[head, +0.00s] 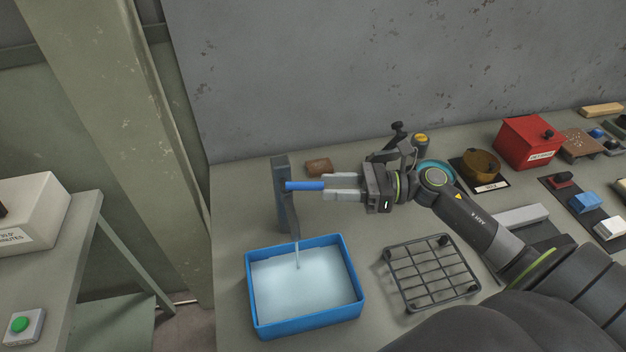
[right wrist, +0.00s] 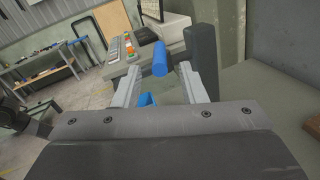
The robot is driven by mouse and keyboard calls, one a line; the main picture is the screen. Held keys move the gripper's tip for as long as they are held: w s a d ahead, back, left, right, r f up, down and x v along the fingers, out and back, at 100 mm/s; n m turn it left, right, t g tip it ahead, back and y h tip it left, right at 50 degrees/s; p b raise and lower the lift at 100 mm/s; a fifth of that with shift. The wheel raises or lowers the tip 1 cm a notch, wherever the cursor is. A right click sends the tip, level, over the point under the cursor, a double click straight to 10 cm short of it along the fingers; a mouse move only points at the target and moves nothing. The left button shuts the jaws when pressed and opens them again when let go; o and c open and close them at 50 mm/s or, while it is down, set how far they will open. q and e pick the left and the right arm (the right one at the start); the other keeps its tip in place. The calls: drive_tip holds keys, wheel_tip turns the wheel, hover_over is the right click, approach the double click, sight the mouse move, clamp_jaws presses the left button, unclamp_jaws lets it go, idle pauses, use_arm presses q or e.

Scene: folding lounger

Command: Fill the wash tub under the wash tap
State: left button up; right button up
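The wash tap (head: 282,200) is a dark upright post with a blue lever (head: 304,186) pointing right. A thin stream of water (head: 297,255) falls from its spout into the blue wash tub (head: 306,323), which holds pale water below its rim. My right gripper (head: 323,187) is at the lever's free end, with its fingers apart. In the right wrist view the lever (right wrist: 160,58) lies between and just beyond the fingertips (right wrist: 160,70), with gaps on both sides. The tub shows there only as a small blue patch. My left gripper is not in view.
A black wire rack (head: 432,270) lies right of the tub. A brown block (head: 319,167) lies behind the gripper. A red box (head: 526,142) and a brown round pot (head: 482,163) stand farther right. A green button (head: 19,324) is on the separate left table.

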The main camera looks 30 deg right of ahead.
sight(313, 189)
drive_tip(key=shift+p+x, duration=0.85)
drive_tip(key=shift+x, duration=1.5)
clamp_jaws()
